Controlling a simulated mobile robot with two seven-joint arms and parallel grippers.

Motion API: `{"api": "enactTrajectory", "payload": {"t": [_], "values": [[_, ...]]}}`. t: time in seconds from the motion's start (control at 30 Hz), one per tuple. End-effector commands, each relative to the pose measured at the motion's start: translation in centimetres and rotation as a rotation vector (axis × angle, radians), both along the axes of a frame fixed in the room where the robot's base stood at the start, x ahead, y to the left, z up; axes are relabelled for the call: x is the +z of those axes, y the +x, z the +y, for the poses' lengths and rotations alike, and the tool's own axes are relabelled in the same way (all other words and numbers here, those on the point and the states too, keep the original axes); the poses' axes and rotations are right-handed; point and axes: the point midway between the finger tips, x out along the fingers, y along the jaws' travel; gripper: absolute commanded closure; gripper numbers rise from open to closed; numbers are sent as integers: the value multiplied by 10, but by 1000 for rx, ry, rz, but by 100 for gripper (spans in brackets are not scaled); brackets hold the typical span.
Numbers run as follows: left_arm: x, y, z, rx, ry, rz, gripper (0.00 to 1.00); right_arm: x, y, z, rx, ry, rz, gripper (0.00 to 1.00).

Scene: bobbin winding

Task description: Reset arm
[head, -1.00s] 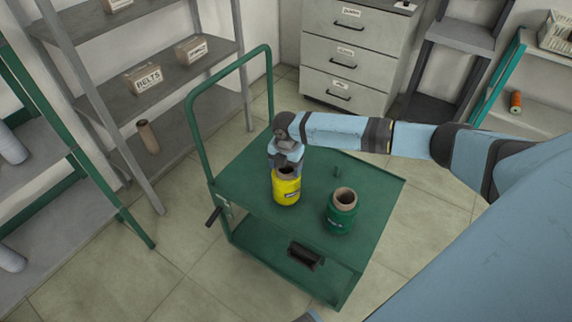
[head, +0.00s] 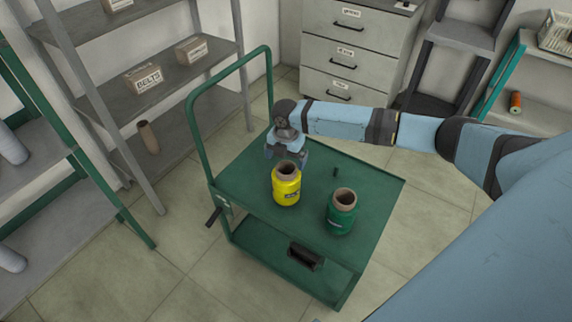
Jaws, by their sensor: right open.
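My right arm reaches in from the right over the green cart (head: 262,232). My right gripper (head: 287,160) is open and empty, just above and behind the yellow bobbin (head: 286,187). The yellow bobbin stands upright on the cart's top, its brown core end showing. A green bobbin (head: 341,214) stands upright to its right, apart from it. My left gripper is not in view.
The cart's tall handle (head: 194,125) rises at its left side. A dark block (head: 306,256) lies on the lower shelf. Grey shelving (head: 185,85) with boxes stands at the left, a drawer cabinet (head: 345,60) behind. Floor is clear around the cart.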

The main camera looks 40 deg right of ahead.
Motion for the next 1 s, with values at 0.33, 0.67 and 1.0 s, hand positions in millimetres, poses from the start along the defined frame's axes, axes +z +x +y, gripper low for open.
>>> {"api": "enactTrajectory", "payload": {"t": [0.33,0.67,1.0], "values": [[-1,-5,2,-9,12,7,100,77,0,0,0,-1,-2,0],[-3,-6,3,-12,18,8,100,97,0,0,0,-1,-1,0],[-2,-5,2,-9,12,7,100,44,-22,61,-118,112,-76,0]]}}
